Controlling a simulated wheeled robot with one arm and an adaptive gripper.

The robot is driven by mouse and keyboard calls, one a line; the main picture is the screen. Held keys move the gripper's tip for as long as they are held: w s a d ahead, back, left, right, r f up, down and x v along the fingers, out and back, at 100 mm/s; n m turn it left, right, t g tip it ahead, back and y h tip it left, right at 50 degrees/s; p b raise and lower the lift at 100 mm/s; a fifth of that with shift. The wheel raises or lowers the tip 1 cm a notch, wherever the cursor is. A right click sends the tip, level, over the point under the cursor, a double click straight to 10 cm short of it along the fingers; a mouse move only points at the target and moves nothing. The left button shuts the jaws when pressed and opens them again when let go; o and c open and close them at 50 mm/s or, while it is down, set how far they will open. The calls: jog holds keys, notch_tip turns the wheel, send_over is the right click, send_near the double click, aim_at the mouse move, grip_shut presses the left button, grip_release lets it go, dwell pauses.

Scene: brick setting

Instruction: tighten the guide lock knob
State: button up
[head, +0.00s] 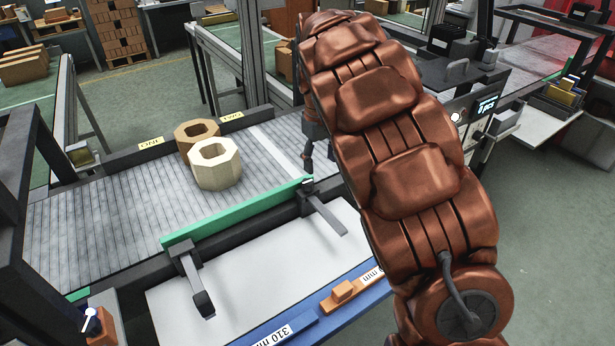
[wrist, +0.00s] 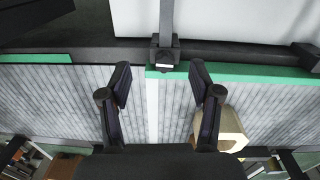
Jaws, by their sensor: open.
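A green guide rail (head: 240,212) runs along the near edge of the grey slatted conveyor (head: 90,225). Two dark bracket arms hold it, one at its left part (head: 190,268) and one at its right end (head: 322,213). In the wrist view the guide rail (wrist: 245,77) meets a black clamp block (wrist: 165,54) on one bracket. I cannot tell for sure which part is the lock knob. My gripper (wrist: 160,76) is open and empty, its fingertips either side of the clamp block's line. In the head view my gripper (head: 319,165) is partly hidden by my arm, above the conveyor near the rail's right end.
A brown ring block (head: 197,131) and a cream one (head: 217,166) stand on the conveyor; the cream one (wrist: 232,128) is beside my right finger. A blue scale strip marked 310 mm (head: 283,330) carries an orange slider (head: 342,291). A white-levered orange box (head: 98,325) stands lower left.

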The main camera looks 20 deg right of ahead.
jog(key=n, duration=0.2)
send_over(307, 181)
jog(key=shift+s+d+f, duration=0.1)
jog(key=shift+s+f, duration=0.1)
jog(key=shift+f, duration=0.3)
jog(key=shift+s+d+f, duration=0.1)
jog(key=shift+s+f, duration=0.05)
jog(key=shift+f, duration=0.35)
jog(key=shift+w+a+f, duration=0.15)
jog(key=shift+w+f, duration=0.1)
jog(key=shift+f, duration=0.05)
jog(key=shift+f+p, duration=1.35)
jog(key=shift+f, duration=2.45)
jog(key=shift+c, duration=0.2)
jog(key=c, duration=1.1)
